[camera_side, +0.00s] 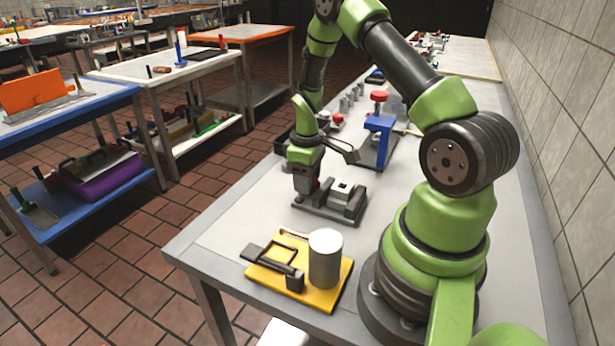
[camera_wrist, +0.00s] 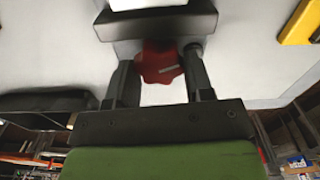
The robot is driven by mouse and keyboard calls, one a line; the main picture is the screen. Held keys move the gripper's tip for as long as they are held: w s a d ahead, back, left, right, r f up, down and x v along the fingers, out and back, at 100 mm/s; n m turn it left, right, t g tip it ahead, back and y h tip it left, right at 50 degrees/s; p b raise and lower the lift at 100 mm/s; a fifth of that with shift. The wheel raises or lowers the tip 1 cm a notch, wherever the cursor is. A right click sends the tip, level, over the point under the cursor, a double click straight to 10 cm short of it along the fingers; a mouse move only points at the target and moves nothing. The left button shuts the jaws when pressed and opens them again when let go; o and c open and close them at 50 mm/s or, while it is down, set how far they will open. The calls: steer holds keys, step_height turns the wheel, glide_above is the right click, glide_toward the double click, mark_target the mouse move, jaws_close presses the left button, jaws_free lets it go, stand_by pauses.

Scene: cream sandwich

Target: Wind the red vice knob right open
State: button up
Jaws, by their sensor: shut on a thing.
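The grey vice (camera_side: 325,214) stands on the bench in the side view, with a pale block (camera_side: 342,188) at its jaws. The width of the jaw opening is hard to tell. My gripper (camera_wrist: 160,58) is shut on the red vice knob (camera_wrist: 158,64), one finger on each side of it. In the wrist view the lobed knob sits in front of the vice's dark end jaw (camera_wrist: 155,24). In the side view my gripper is low at the vice's left end, and it mostly hides the knob.
A yellow board (camera_side: 325,297) with a grey cylinder (camera_side: 325,258) and a black-handled frame (camera_side: 272,263) lies nearer the camera. Behind the vice stands a blue press (camera_side: 380,124) with a red top (camera_side: 379,96). A dark tray (camera_wrist: 45,102) lies at left in the wrist view.

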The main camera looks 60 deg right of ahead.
steer(key=shift+n, duration=1.5)
steer(key=o, duration=0.9)
steer(key=shift+a, duration=0.1)
